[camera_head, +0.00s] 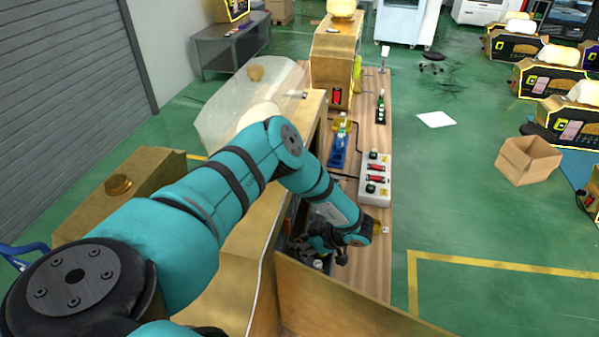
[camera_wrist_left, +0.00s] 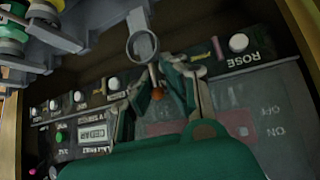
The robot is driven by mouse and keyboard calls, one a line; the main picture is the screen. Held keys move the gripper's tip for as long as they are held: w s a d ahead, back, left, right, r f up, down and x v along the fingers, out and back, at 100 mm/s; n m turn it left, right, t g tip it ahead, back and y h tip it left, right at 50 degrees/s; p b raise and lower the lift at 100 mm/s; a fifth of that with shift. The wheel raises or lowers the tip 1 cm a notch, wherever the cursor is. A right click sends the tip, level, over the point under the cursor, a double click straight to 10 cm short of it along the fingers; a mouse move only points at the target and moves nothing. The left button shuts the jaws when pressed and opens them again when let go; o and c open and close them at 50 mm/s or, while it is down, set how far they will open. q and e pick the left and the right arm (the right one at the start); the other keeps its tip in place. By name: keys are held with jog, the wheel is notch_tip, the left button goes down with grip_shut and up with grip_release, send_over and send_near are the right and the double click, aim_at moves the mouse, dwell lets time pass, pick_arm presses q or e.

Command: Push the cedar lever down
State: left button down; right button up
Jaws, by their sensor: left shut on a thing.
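In the wrist view a dark control panel (camera_wrist_left: 70,123) carries upside-down labels. The CEDAR label (camera_wrist_left: 92,131) is left of my fingers and the ROSE label (camera_wrist_left: 242,59) is to the right. A thin lever with an orange-brown knob (camera_wrist_left: 157,94) sits between the fingers of my left gripper (camera_wrist_left: 158,84), which are closed on it. I cannot tell whether this lever is the cedar one. In the head view my left gripper (camera_head: 325,246) reaches down into the machine's opening, and the panel is hidden there. My right gripper is not in view.
White round knobs (camera_wrist_left: 239,42) line the panel. A grey ring-shaped holder (camera_wrist_left: 141,45) hangs close above my fingers. Gold machine walls (camera_head: 345,300) enclose the opening. A button box (camera_head: 375,178) stands on the wooden counter (camera_head: 372,80) beyond my arm.

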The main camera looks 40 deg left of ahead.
pick_arm(q)
jog(key=shift+w+a+r, duration=0.1)
jog(key=shift+w+r, duration=0.05)
jog(key=shift+w, duration=0.15)
jog(key=shift+w+b, duration=0.1)
jog(key=shift+b, duration=0.45)
jog(key=d+y+b, duration=0.1)
jog(key=y+b, duration=0.1)
jog(key=b, duration=0.2)
jog(key=w+d+g+y+b, duration=0.1)
jog(key=b, duration=0.2)
jog(key=d+g+y+b, duration=0.1)
jog(key=y+b, duration=0.1)
jog(key=b, duration=0.2)
jog(key=shift+w+d+f+y+b, duration=0.3)
jog(key=shift+w+d+f, duration=0.05)
jog(key=shift+w+f, duration=0.05)
jog(key=shift+w+d+r+g+y+b, duration=0.1)
jog(key=shift+d+r+g+y+b, duration=0.25)
jog(key=shift+b, duration=0.5)
jog(key=shift+a+f, duration=0.1)
